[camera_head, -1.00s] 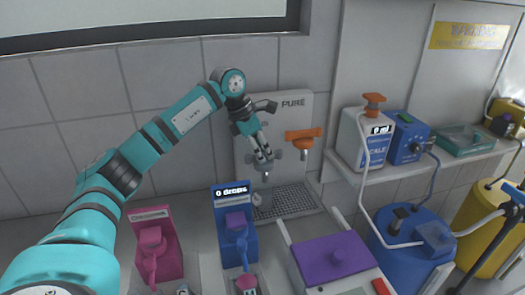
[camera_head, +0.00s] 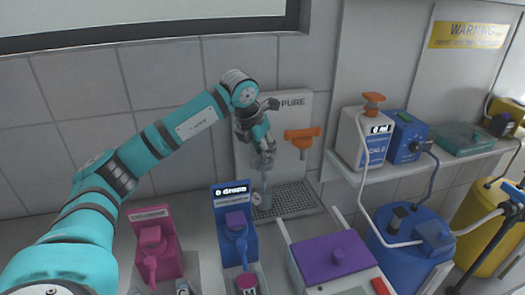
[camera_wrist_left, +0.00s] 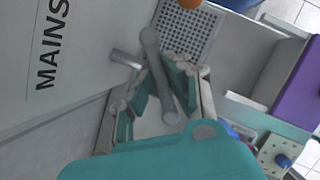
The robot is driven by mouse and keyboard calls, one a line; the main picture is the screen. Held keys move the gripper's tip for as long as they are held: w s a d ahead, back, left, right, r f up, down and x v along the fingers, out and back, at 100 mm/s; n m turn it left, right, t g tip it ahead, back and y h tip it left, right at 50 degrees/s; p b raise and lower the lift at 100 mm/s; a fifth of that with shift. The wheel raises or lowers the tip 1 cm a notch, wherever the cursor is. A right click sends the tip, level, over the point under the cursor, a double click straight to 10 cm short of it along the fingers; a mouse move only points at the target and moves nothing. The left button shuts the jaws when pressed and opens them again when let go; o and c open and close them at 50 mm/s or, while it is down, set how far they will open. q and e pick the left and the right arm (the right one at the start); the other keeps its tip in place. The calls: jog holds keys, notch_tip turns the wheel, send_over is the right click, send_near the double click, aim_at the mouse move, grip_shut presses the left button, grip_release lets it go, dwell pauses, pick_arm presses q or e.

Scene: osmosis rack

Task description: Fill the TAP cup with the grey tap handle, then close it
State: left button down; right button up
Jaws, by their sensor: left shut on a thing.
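My left gripper (camera_head: 266,153) is at the grey tap on the wall panel (camera_head: 294,118). It is shut on the grey tap handle, which shows as a grey bar (camera_wrist_left: 160,75) between the fingers in the left wrist view. The gripper and wrist hide most of the tap in the head view. A small clear cup (camera_head: 261,200) stands upright on the drip grate (camera_head: 290,200), below the tap. A pale column shows between the tap and the cup; I cannot tell for certain whether it is running water. The cup's fill level is too small to read. My right gripper is not in view.
An orange tap handle (camera_head: 302,136) sits right of the grey tap, under the word PURE. A blue dispenser (camera_head: 235,225) and a pink dispenser (camera_head: 156,245) stand in front. A purple-lidded box (camera_head: 332,258) is at front right.

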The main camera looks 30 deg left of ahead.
pick_arm(q)
jog(key=shift+r+n+y, duration=0.1)
jog(key=shift+n+y, duration=0.3)
jog(key=shift+n, duration=0.8)
jog(key=c, duration=1.3)
grip_release()
jog(key=v, duration=1.2)
jog(key=shift+w+d, duration=0.1)
jog(key=shift+d, duration=0.05)
